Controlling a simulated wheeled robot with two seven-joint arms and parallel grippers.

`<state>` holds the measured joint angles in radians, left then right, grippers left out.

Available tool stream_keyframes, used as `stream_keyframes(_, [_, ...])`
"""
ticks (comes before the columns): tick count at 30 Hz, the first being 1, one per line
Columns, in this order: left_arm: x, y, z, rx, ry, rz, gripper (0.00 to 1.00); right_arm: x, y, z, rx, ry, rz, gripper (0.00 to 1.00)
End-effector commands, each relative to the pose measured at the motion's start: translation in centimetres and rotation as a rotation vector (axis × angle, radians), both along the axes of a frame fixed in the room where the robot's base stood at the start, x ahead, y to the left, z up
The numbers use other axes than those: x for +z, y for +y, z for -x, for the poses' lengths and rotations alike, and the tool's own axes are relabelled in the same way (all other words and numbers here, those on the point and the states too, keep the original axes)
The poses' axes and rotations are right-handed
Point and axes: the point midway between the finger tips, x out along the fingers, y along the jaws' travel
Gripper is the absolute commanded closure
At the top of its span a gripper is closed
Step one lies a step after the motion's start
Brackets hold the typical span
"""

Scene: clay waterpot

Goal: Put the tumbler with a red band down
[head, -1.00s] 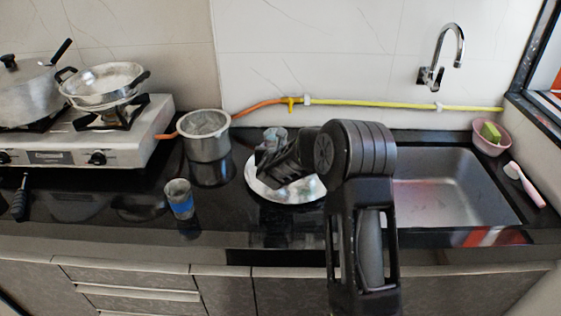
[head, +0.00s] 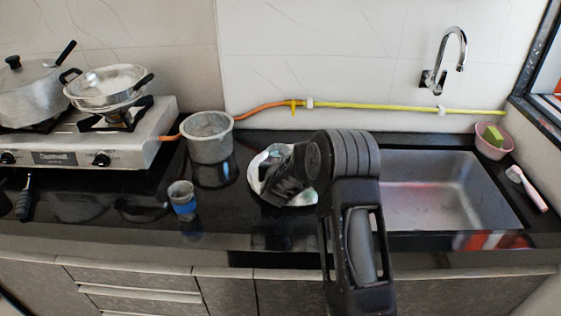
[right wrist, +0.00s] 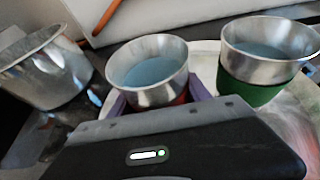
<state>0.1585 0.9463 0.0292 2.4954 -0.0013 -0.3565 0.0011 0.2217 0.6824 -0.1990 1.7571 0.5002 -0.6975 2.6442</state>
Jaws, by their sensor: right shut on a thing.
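The tumbler with a red band (right wrist: 150,72) is a steel cup in the middle of the right wrist view; a little of its red band shows beside a finger. My right gripper (right wrist: 158,100) is shut on it, one finger at each side. It looks close to upright; whether its base touches anything is hidden. In the head view my right gripper (head: 285,185) is over the white plate (head: 256,168) and hides the tumbler. A tumbler with a green band (right wrist: 262,60) stands on the plate, just right of the held one. My left gripper is out of view.
A steel pot (head: 209,140) stands left of the plate. A tumbler with a blue band (head: 183,202) stands on the black counter nearer the front. The gas stove (head: 90,152) is at the left, the sink (head: 435,190) at the right. Some counter is clear between blue-banded tumbler and plate.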

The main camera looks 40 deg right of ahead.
Motion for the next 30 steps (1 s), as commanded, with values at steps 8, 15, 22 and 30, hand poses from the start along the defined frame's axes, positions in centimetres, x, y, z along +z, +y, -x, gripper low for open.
stream_keyframes(8, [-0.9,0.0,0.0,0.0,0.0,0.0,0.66,-0.5,0.0,0.0,0.0,0.0,0.0,0.86])
stream_keyframes(15, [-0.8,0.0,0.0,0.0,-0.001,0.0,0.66,-0.4,0.0,0.0,0.0,0.001,-0.001,0.27])
stream_keyframes(22, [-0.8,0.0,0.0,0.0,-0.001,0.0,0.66,-0.4,0.0,0.0,0.0,0.001,0.0,0.23])
stream_keyframes(30, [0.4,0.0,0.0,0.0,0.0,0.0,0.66,0.4,0.1,0.0,0.001,0.001,0.0,0.23])
